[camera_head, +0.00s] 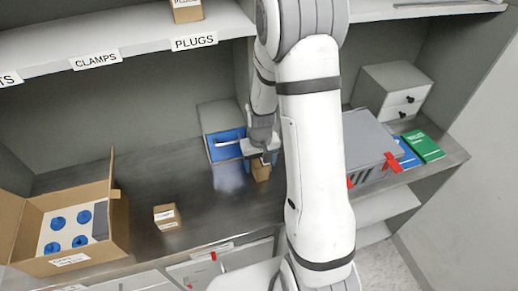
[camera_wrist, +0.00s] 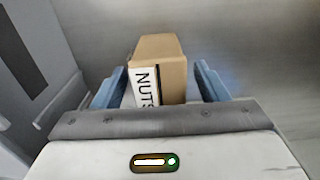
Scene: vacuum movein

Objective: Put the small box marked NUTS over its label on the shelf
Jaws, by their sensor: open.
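The small cardboard box (camera_wrist: 172,74) marked NUTS lies between the two blue fingers of my gripper (camera_wrist: 161,84) in the wrist view. The fingers are open, with a gap on each side of the box. In the head view the box (camera_head: 261,172) sits on the dark worktop, just below my gripper (camera_head: 262,157), which partly hides it. The upper shelf (camera_head: 130,33) carries the labels PLUGS (camera_head: 194,42) and CLAMPS (camera_head: 96,59). A third label (camera_head: 9,79), cut off at the left edge, shows only "TS".
Another small box (camera_head: 167,216) stands on the worktop to the left. An open carton (camera_head: 118,215) with blue round items is at far left. A box marked like PLUGS (camera_head: 187,10) stands on the shelf. A blue-fronted bin (camera_head: 222,117) is behind my gripper; a grey case (camera_head: 370,140) is right.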

